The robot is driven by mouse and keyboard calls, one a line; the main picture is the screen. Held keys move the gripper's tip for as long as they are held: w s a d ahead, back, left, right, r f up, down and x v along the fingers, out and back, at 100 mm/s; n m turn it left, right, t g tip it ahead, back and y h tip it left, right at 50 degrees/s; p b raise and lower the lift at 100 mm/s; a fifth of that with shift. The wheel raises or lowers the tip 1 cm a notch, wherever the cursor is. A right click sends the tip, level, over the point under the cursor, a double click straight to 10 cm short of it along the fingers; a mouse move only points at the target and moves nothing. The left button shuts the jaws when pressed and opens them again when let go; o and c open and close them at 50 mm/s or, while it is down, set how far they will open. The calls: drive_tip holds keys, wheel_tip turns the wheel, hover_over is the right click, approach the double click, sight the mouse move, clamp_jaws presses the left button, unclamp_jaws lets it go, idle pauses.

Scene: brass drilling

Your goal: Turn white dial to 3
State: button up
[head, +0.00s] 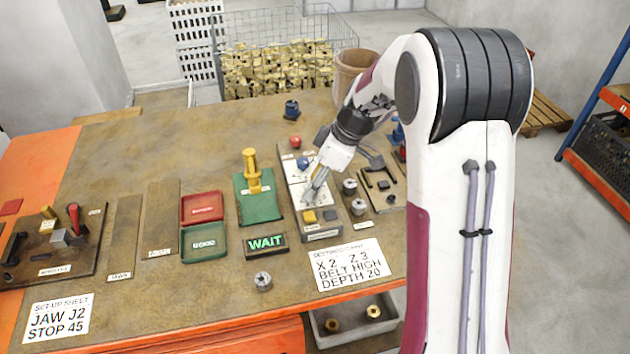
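My gripper (310,194) points down over the pale face of a narrow control panel (296,177) on the bench. Its fingertips are at or just above the panel, and I cannot tell whether they touch it. No white dial can be made out clearly; the fingers cover that part of the panel, so its setting is hidden. A red knob (295,141) and a blue knob (303,163) stand farther up the panel. A yellow button (309,216) and a dark button (330,215) are at its near end. The fingers are too small to tell their opening.
Metal cylinders (358,207) stand close on the right. A card (349,264) reads X 2, Z 3, BELT HIGH, DEPTH 20.

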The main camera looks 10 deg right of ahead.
drive_tip(key=c, duration=1.1)
drive_tip(key=shift+m, duration=0.4)
drive_tip(key=shift+s+a+m+t+h, duration=0.1)
drive_tip(key=shift+m+t+h, duration=0.35)
drive_tip(key=shift+m, duration=0.9)
drive_tip(key=shift+s+a+m+t+h, duration=0.1)
drive_tip(key=shift+m+t+h, duration=0.3)
drive_tip(key=shift+m, duration=0.95)
drive_tip(key=shift+m+h, duration=0.25)
drive_tip(key=shift+m, duration=0.45)
drive_tip(key=shift+a+m+t+h, duration=0.15)
drive_tip(key=shift+m+h, duration=0.25)
drive_tip(key=shift+m, duration=0.7)
drive_tip(key=shift+a+m+t+h, duration=0.15)
drive_tip(key=shift+m+h, duration=0.25)
drive_tip(key=shift+m, duration=0.7)
drive_tip(key=shift+d, duration=0.1)
drive_tip(key=o, duration=1.1)
